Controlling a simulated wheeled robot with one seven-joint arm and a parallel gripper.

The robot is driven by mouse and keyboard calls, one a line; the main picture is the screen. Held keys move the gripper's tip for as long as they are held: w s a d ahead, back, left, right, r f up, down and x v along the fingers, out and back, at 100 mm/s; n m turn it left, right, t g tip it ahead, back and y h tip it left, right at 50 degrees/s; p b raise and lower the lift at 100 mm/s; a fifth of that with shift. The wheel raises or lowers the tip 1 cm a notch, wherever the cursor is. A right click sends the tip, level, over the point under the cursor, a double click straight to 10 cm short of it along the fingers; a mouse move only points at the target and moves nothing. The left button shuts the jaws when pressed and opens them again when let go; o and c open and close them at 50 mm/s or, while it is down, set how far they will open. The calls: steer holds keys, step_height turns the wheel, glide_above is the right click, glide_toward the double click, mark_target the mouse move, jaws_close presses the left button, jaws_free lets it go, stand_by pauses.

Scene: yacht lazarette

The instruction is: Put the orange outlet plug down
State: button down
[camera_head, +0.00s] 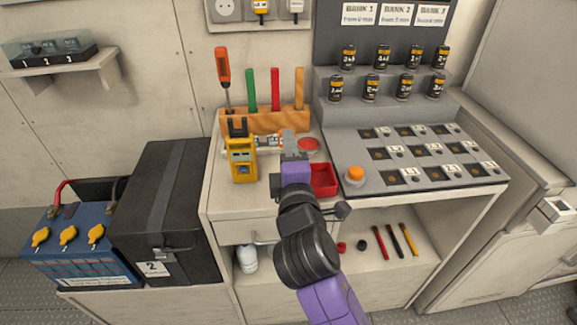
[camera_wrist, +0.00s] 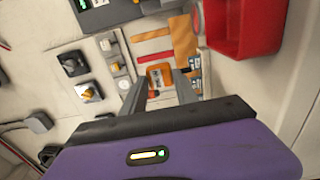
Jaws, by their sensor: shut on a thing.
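My gripper (camera_head: 289,142) is over the counter, in front of the wooden tool rack. In the wrist view my gripper (camera_wrist: 160,88) has its two fingers closed on the orange outlet plug (camera_wrist: 160,74), which shows between the fingertips. In the head view the plug is hidden by my gripper. I cannot tell whether it touches the surface below.
A yellow meter (camera_head: 241,160) stands left of my gripper. A red tray (camera_head: 323,180) is close on its right, beside the grey console (camera_head: 400,160). The tool rack (camera_head: 265,121) holds several upright tools. The counter's front left (camera_head: 232,200) is clear.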

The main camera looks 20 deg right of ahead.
step_height(320, 180, down, 4)
steer(key=shift+f+b, duration=0.1)
steer(key=shift+b, duration=0.3)
steer(key=shift+f+b, duration=0.35)
steer(key=shift+f, duration=0.2)
steer(key=shift+f, duration=0.1)
steer(key=c, duration=0.9)
jaws_free()
steer(key=shift+c, duration=0.2)
